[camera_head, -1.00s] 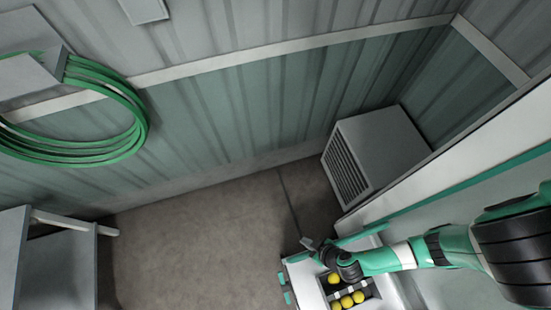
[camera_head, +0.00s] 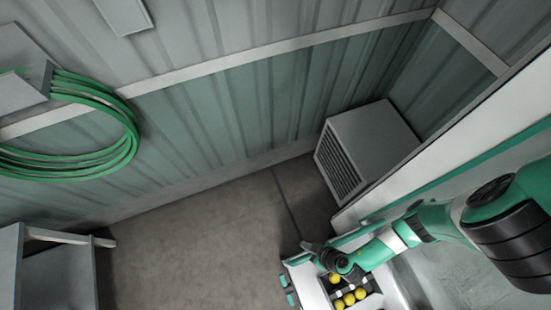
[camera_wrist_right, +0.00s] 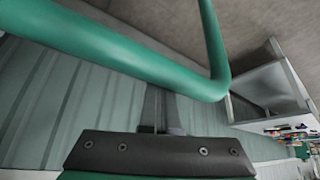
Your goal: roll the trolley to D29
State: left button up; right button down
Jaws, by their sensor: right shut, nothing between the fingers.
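My right gripper (camera_head: 307,246) is at the lower right of the head view, over the far edge of a white body with an open bin (camera_head: 373,304) holding several yellow round fruits (camera_head: 349,297). I cannot tell if this body is the trolley. In the right wrist view the right gripper's fingers (camera_wrist_right: 160,112) are shut with nothing between them. A thick green bent tube (camera_wrist_right: 140,50), perhaps a trolley handle, passes close in front of the fingertips; I cannot tell if they touch. My left gripper is not in view. No D29 marking shows.
A grey louvred box (camera_head: 365,150) stands against the corrugated wall (camera_head: 230,110). A coiled green hose (camera_head: 120,150) hangs at the left. A grey shelf unit (camera_head: 50,270) stands at the lower left. The brown floor (camera_head: 200,240) between is clear.

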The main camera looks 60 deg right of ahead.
jog(key=shift+s+a, duration=0.1)
jog(key=shift+s, duration=0.05)
jog(key=shift+w+d, duration=0.65)
jog(key=shift+w, duration=0.1)
